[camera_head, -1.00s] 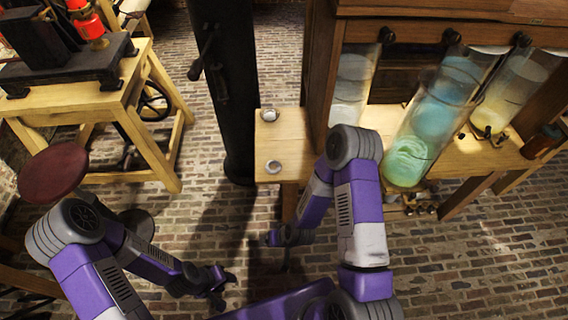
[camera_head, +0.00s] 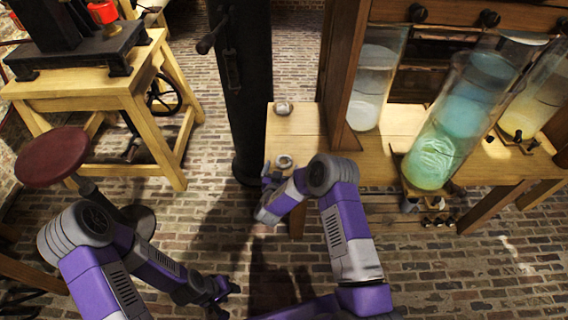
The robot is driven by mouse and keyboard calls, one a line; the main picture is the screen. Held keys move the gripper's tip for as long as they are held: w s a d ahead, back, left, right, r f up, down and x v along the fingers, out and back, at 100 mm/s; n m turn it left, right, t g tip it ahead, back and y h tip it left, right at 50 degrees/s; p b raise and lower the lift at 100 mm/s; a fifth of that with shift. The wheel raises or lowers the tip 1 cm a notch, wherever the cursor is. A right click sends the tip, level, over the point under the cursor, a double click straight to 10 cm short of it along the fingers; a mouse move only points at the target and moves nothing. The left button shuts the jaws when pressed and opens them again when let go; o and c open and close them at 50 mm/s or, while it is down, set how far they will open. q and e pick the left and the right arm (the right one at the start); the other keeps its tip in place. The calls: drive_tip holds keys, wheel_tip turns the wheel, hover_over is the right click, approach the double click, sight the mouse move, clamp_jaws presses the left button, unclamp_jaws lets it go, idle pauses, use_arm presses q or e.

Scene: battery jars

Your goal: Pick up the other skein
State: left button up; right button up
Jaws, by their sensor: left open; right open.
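Two small pale ring-like things, which may be the skeins, lie on the left end of the wooden bench: a far one (camera_head: 283,108) and a near one (camera_head: 285,161). They are too small to tell for certain. My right gripper (camera_head: 268,179) is open at the bench's left front corner, just in front of and left of the near ring. I cannot tell whether it touches the ring. My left gripper (camera_head: 226,291) is open and empty, low over the brick floor, away from the bench.
The wooden bench (camera_head: 300,122) carries tall glass jars (camera_head: 468,110) with pale and blue-green contents. A black column (camera_head: 245,90) stands left of it. A red stool (camera_head: 52,156) and a wooden table (camera_head: 75,85) with a black machine stand at left. Brick floor lies between.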

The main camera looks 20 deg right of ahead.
sight(285, 157)
drive_tip(key=b+x, duration=0.1)
drive_tip(key=x, duration=0.2)
drive_tip(key=shift+w+d+f, duration=0.15)
drive_tip(key=shift+w+d, duration=0.05)
drive_tip(key=shift+w, duration=0.1)
